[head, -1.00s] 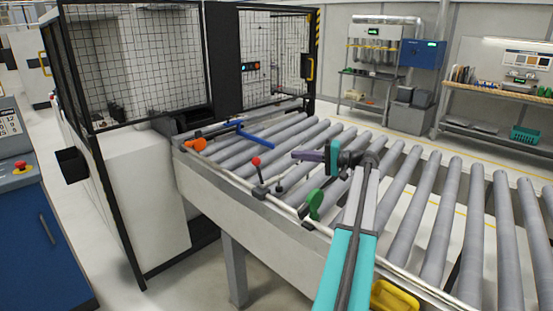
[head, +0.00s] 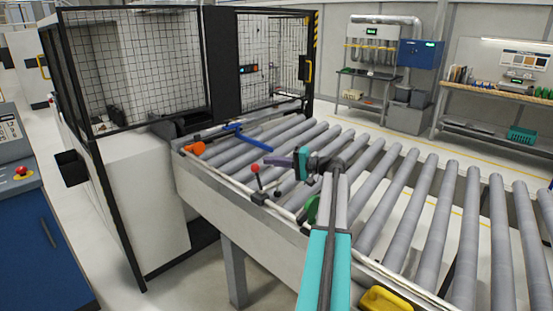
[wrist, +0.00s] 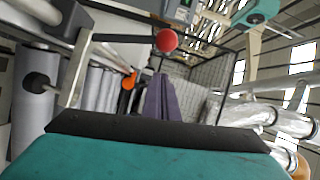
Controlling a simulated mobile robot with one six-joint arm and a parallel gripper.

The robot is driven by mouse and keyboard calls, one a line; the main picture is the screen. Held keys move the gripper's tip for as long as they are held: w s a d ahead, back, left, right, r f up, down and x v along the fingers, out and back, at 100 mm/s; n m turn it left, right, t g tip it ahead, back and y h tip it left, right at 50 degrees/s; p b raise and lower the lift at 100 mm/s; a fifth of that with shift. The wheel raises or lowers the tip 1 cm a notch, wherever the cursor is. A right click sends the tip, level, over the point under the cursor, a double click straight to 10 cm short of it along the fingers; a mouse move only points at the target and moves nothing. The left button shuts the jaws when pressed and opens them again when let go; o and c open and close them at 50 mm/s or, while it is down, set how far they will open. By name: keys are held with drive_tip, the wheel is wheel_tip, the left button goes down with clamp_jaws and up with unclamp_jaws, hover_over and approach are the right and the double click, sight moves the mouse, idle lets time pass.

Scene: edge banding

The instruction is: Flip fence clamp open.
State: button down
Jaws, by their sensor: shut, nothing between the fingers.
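The clamp appears to be the lever with a red ball knob (head: 255,168) on the near rail of the roller conveyor. Its arm stands up from a dark base (head: 259,197). In the wrist view the red knob (wrist: 166,40) sits just beyond the fingertips, at the end of a dark arm from a grey metal bracket (wrist: 75,68). My gripper (head: 268,160) is shut and empty, its purple fingers pointing left, close to the right of the knob. The closed fingers (wrist: 163,82) also show in the wrist view. I cannot tell whether they touch the lever.
An orange knob (head: 195,149) and a blue bar (head: 248,138) lie farther left along the conveyor. A green part (head: 312,209) on the near rail is partly hidden by my arm. A mesh-fenced machine (head: 135,75) stands left; a yellow bin (head: 385,300) is at the front.

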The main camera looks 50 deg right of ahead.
drive_tip(key=a, duration=0.1)
drive_tip(key=a+p, duration=0.1)
drive_tip(key=shift+s+a+f, duration=0.15)
drive_tip(key=shift+s+a, duration=0.05)
drive_tip(key=shift+a, duration=0.15)
idle(0.5)
drive_tip(key=shift+a+f+b, duration=0.1)
drive_tip(key=shift+a+b, duration=0.15)
drive_tip(key=shift+b, duration=0.25)
